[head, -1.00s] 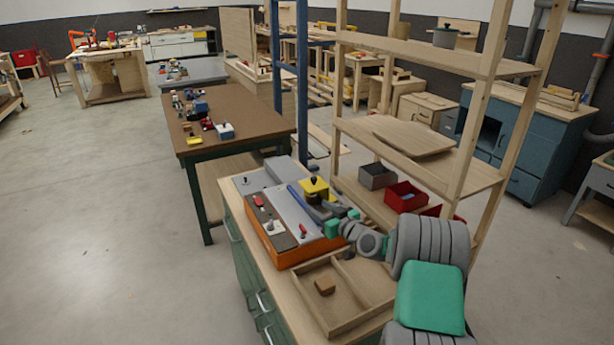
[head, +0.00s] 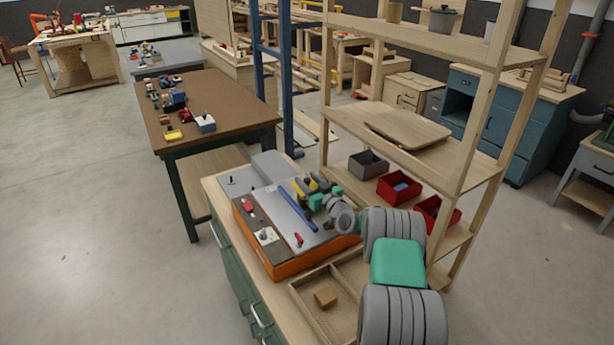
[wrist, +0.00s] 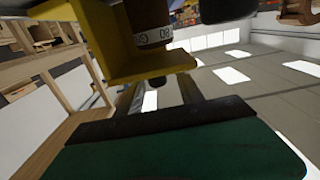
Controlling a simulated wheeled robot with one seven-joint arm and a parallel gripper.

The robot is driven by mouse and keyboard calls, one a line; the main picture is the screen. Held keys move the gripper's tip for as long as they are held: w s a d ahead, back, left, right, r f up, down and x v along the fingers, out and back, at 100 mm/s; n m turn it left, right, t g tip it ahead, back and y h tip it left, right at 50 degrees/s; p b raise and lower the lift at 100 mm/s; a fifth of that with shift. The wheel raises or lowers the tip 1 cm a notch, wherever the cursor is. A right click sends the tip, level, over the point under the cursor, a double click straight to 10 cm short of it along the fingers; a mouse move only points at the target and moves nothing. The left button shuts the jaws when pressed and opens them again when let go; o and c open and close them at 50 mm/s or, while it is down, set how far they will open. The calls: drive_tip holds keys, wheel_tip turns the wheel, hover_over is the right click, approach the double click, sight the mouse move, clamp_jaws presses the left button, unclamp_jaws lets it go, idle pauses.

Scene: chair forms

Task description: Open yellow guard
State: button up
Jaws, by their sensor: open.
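The yellow guard (head: 323,182) is on the grey top of an orange-sided control box (head: 280,262), at its far right side. In the head view it shows only as narrow yellow strips among dark parts. My gripper (head: 311,190) is open right at the guard; whether it touches it is hidden. In the wrist view the guard (wrist: 125,68) fills the upper left as an angled yellow plate with a side wall, close to my gripper. A dark and brown lettered cylinder (wrist: 150,25) shows beside it. The guard's hinge cannot be made out.
A blue bar (head: 297,207), a red switch (head: 298,240) and other small controls are on the box. A wooden divided tray (head: 310,300) with a small block (head: 325,298) lies in front. A wooden shelf (head: 465,170) with bins stands close on the right.

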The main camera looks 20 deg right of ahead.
drive_tip(key=shift+w, duration=0.45)
clamp_jaws()
idle(1.1)
